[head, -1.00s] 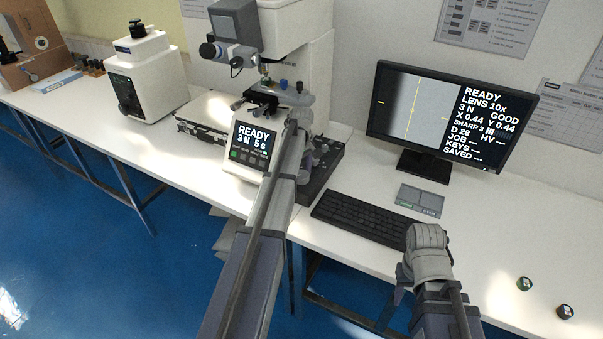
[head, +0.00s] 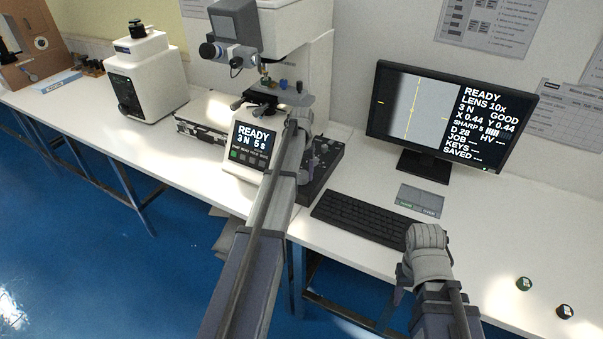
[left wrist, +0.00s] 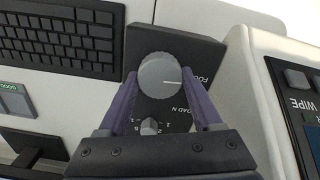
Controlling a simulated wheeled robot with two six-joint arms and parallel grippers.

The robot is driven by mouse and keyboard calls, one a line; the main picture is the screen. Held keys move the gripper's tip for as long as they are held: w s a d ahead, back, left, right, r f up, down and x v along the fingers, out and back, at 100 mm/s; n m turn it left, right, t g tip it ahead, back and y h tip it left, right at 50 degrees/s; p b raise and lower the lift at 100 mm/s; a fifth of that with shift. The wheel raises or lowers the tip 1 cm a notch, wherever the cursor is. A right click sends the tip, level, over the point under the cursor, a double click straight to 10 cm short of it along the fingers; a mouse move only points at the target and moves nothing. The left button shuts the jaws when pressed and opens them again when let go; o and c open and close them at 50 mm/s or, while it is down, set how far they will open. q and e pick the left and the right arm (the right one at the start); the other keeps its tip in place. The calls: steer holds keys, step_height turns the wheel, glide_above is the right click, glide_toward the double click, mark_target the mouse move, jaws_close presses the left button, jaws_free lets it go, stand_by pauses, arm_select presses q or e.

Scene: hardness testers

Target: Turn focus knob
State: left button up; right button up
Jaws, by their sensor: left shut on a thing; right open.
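The grey round focus knob (left wrist: 158,76) sits on a dark panel in the left wrist view. Its white mark points right, and the label beside it is partly hidden. My left gripper (left wrist: 161,93) is shut on the knob, one purple finger at each side. In the head view my left arm reaches to the right side of the hardness tester (head: 300,60), and hides the knob. The monitor (head: 450,110) reads READY, LENS 10x, GOOD, with a sharpness bar. My right gripper (head: 402,283) is partly seen near the table's front edge, open and empty.
A smaller load knob (left wrist: 150,127) is close to my left fingers. A keyboard (head: 365,218) lies right of the tester. A second white instrument (head: 147,78) stands left. The table between keyboard and round pieces is mostly clear.

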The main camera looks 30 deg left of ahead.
mark_target(302, 174)
arm_select(q)
steer(key=m, duration=1.3)
steer(key=shift+m, duration=0.4)
steer(key=shift+m, duration=0.3)
steer(key=o, duration=1.4)
steer(key=shift+c, duration=0.2)
steer(key=shift+r, duration=0.1)
step_height(302, 174, up, 8)
steer(key=p, duration=0.8)
steer(key=shift+f, duration=0.2)
